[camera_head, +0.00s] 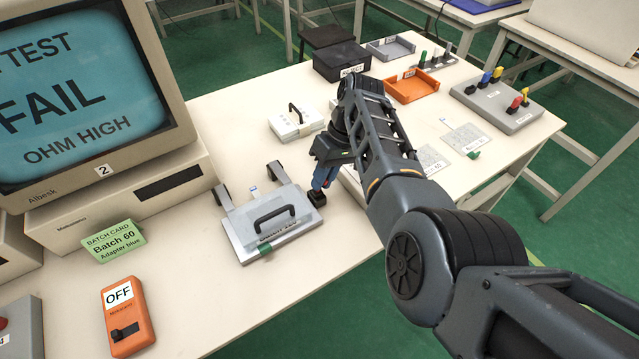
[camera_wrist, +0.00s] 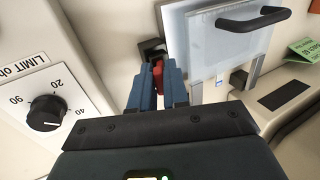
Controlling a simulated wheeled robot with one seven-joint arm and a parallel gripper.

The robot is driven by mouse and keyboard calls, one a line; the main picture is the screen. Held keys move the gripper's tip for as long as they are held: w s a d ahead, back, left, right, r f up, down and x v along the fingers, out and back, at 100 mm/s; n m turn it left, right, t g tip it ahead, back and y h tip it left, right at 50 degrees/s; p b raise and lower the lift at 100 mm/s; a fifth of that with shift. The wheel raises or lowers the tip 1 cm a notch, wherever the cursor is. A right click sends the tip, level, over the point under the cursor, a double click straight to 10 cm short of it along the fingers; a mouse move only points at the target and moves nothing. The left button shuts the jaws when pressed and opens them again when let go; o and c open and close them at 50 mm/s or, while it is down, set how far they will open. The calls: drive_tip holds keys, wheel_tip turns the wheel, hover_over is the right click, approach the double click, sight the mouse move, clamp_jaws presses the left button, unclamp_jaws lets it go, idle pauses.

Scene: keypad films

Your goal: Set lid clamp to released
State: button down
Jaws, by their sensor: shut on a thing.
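The test fixture (camera_head: 236,231) stands on the bench with its flat grey lid (camera_head: 285,205) down and a black handle on top. The lid also shows in the wrist view (camera_wrist: 205,45). At the fixture's right side is a small black block (camera_head: 317,198), seen in the wrist view (camera_wrist: 150,50) too. My gripper (camera_wrist: 157,82) has its blue fingers shut on a red lever (camera_wrist: 158,76) by that block. The head view shows my gripper (camera_head: 321,186) low at the fixture's right edge. The lever is mostly hidden between the fingers, so its exact setting is unclear.
A box with a LIMIT dial (camera_wrist: 44,113) stands close beside my gripper. A monitor (camera_head: 85,80) reads FAIL, OHM HIGH. A green batch card (camera_head: 112,240) and an orange OFF switch box (camera_head: 127,316) are at left. A white handled box (camera_head: 297,124) stands behind the fixture.

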drive_tip(key=shift+w+d+f+g+y+b, duration=0.15)
drive_tip(key=shift+w+g+y+b, duration=0.2)
drive_tip(key=shift+y+b, duration=0.35)
drive_tip(key=shift+s, duration=0.15)
drive_tip(key=c, duration=1.5)
unclamp_jaws()
drive_tip(key=shift+d, duration=0.1)
drive_tip(key=shift+b+v, duration=0.3)
drive_tip(key=shift+v, duration=3.6)
